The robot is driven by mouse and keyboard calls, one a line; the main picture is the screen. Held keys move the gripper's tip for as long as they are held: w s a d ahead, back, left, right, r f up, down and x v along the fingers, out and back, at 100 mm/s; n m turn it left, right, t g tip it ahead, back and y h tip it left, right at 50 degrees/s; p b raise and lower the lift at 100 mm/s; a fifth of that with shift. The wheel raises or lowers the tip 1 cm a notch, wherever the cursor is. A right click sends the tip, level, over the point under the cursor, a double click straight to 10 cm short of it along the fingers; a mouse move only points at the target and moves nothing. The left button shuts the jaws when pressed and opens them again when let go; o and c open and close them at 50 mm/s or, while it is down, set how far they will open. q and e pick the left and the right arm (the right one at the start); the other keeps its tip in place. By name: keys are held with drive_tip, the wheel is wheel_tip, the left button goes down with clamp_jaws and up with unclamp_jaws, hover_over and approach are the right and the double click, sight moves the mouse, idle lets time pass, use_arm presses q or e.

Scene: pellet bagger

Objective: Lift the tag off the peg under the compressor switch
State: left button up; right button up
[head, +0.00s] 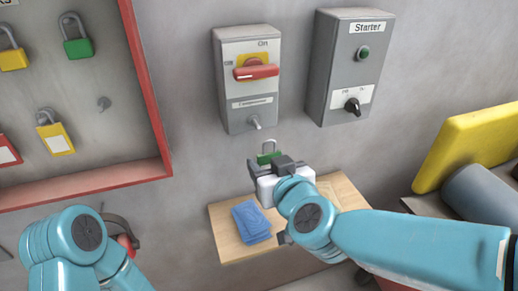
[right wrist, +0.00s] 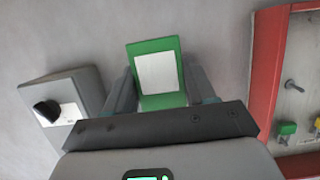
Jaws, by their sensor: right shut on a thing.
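The compressor switch (head: 248,95) is a grey wall box with a red handle on a yellow plate. Its metal peg (head: 256,123) sticks out bare at the bottom. My right gripper (head: 267,165) is shut on a green tag (head: 268,156) below the peg. The tag's grey loop points up, apart from the peg in the picture. In the right wrist view, the green tag (right wrist: 157,77) shows its white label between the fingers. My left arm is at the lower left, but its gripper is not in view.
The starter box (head: 350,65) is right of the switch. A red-framed board (head: 160,110) with padlocks and a yellow tag (head: 55,136) hangs at left. Below, a wooden shelf (head: 230,243) holds a blue cloth (head: 251,222). A yellow object (head: 465,145) is far right.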

drive_tip(key=f+p+v, duration=0.2)
drive_tip(key=v, duration=0.8)
drive_tip(key=shift+s, duration=0.35)
drive_tip(key=shift+d, duration=0.1)
drive_tip(key=s+d+b, duration=0.3)
drive_tip(key=s+b, duration=0.2)
drive_tip(key=s, duration=0.4)
drive_tip(key=shift+s, duration=0.25)
idle(0.6)
drive_tip(key=shift+r, duration=0.15)
idle(0.3)
